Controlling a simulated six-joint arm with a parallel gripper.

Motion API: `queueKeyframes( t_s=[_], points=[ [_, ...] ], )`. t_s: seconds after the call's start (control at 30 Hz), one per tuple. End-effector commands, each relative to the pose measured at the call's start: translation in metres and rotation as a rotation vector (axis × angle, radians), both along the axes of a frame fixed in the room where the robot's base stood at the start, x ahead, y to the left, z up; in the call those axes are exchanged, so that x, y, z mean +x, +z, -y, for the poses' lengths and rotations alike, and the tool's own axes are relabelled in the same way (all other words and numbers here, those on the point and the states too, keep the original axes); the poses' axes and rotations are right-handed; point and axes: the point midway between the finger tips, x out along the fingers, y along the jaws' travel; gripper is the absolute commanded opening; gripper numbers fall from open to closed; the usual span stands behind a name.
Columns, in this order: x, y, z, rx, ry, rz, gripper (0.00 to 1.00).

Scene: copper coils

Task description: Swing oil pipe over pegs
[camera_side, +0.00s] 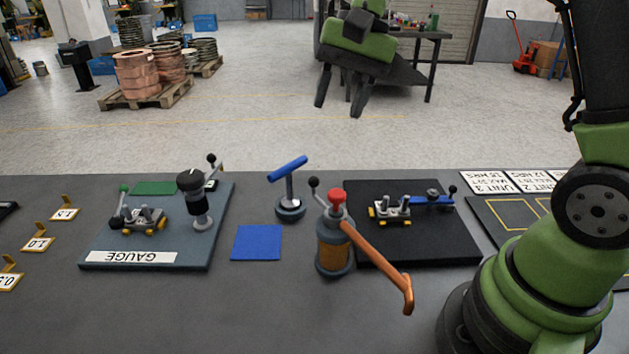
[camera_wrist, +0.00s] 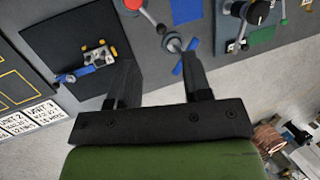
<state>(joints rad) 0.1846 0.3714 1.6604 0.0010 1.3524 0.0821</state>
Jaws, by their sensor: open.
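A copper-coloured pipe (camera_side: 380,258) with a bent end slopes down to the right from a red-capped cylinder (camera_side: 334,245) at the table's middle. The cylinder's red cap (camera_wrist: 133,4) shows at the top edge of the wrist view; I cannot make out the pipe there. A black board (camera_side: 425,245) behind the pipe carries a small metal fixture (camera_side: 391,210) with yellow feet and a blue lever (camera_side: 432,201). I cannot tell which parts are the pegs. My gripper (camera_side: 338,106) is open and empty, high above the far side of the table, apart from everything; its fingers also show in the wrist view (camera_wrist: 160,65).
A blue T-handle (camera_side: 287,169) stands on a round base left of the cylinder. A blue square (camera_side: 256,243) lies in front of it. A gauge board (camera_side: 150,235) with upright parts is further left. Labelled cards (camera_side: 488,182) lie at the right.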

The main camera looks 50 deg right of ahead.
Motion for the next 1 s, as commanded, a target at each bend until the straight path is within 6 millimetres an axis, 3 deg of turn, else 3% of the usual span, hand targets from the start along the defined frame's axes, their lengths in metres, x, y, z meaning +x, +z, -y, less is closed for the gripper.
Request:
queueKeyframes(
  t_s=[0.1,0.3,0.47,0.8,1.0],
  points=[
    [0.019,-0.029,0.008,0.047,-0.053,-0.096,0.45],
    [0.031,-0.052,0.013,0.086,-0.095,-0.167,0.45],
    [0.030,-0.065,0.008,0.090,-0.095,-0.176,0.45],
    [0.026,-0.121,-0.018,0.087,-0.095,-0.176,0.45],
    [0.025,-0.139,-0.026,0.087,-0.096,-0.172,0.45]
  ],
)
